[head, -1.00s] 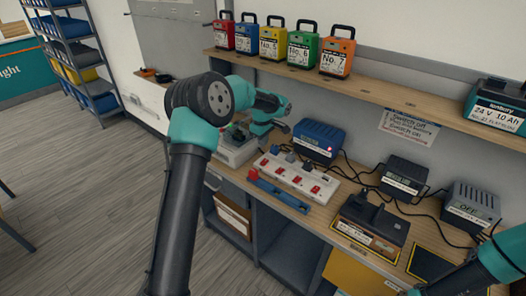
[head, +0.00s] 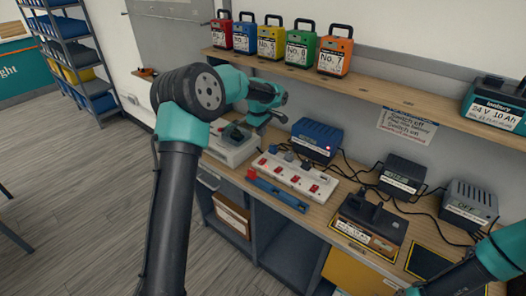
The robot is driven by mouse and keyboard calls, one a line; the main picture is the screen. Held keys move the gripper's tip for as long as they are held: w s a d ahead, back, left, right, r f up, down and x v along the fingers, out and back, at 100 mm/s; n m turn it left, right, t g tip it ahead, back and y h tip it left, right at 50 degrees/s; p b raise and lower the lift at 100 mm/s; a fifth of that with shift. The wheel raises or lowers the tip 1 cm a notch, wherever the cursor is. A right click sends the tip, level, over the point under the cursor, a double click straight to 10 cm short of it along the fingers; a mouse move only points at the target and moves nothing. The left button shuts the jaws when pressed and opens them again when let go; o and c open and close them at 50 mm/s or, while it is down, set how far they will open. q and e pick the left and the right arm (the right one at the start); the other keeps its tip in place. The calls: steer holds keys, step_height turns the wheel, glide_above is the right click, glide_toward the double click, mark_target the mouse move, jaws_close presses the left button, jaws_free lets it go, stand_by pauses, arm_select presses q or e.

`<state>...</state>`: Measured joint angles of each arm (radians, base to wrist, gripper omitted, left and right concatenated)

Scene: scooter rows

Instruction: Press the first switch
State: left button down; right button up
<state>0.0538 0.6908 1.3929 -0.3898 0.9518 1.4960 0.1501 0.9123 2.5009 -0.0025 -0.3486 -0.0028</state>
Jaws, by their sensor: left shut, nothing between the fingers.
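A white power strip (head: 293,174) lies on the wooden bench in the head view, with a row of red switches along its front side. The leftmost red switch (head: 261,161) is at its left end. Dark and blue plugs (head: 288,156) sit along its back side. My left gripper (head: 279,117) is shut and empty, above the bench behind and left of the strip, apart from the switches. Its fingertips are small in the picture. My right arm shows at the lower right corner, but its gripper is out of view.
A blue charger (head: 317,141) with a red light stands behind the strip. A grey box (head: 232,144) is to its left and a blue bar (head: 277,190) in front. Black chargers (head: 401,175) and cables fill the right. Colored batteries (head: 336,52) stand on the shelf (head: 390,87) above.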

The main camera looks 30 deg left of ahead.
mark_target(263, 159)
arm_select(q)
steer(key=shift+f, duration=0.15)
steer(key=f, duration=0.4)
steer(key=w+f, duration=0.1)
steer(key=f, duration=0.8)
steer(key=shift+w+d+f, duration=0.2)
steer(key=shift+w+f, duration=0.15)
steer(key=shift+a, duration=0.15)
